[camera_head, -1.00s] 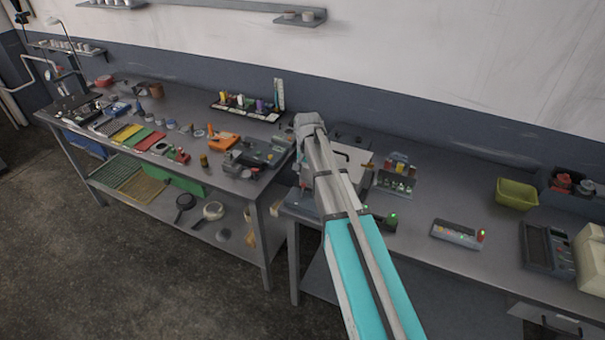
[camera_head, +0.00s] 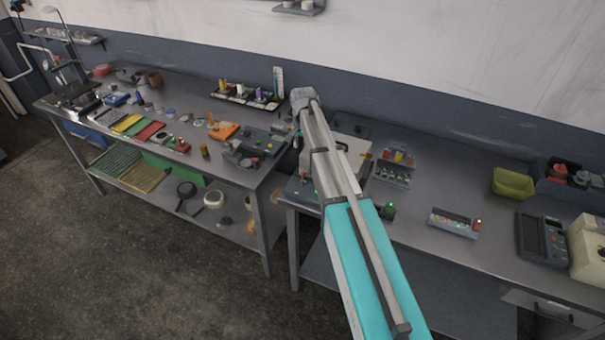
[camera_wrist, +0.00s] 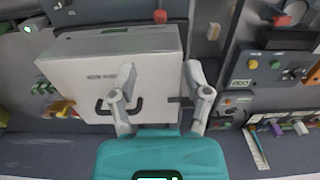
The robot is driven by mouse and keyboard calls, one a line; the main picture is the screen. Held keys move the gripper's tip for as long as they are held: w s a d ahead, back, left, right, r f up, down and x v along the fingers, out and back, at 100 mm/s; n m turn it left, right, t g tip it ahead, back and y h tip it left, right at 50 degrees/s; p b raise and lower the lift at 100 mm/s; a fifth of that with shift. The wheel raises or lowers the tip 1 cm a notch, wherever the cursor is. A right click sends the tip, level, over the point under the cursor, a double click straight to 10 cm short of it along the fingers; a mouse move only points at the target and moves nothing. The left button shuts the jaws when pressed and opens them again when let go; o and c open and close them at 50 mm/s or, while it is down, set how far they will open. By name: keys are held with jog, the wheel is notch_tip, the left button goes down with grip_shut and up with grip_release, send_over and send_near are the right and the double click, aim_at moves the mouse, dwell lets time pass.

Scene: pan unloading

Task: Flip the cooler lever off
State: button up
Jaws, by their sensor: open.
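A white box-like unit (camera_wrist: 110,72) with dark lettering and a black handle (camera_wrist: 118,106) lies under my gripper in the wrist view. In the head view it shows partly behind my arm (camera_head: 352,150). I cannot tell for sure whether it is the cooler. A short dark bar (camera_wrist: 181,99) sticks out at its right side in the wrist view, and a red knob (camera_wrist: 160,16) sits beyond its far edge. I cannot tell which is the lever. My gripper (camera_wrist: 158,72) is open and empty, its fingers spread over the unit. In the head view my arm hides its fingers.
A grey control box (camera_wrist: 272,70) with buttons stands right of the unit in the wrist view. In the head view, a bottle rack (camera_head: 394,172), a panel with a green light (camera_head: 453,222) and a yellow bin (camera_head: 513,183) stand to the right. The left bench (camera_head: 190,100) is crowded.

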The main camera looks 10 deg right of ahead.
aim_at(303, 173)
jog(key=shift+f+b, duration=6.45)
jog(key=shift+f, duration=0.2)
grip_shut()
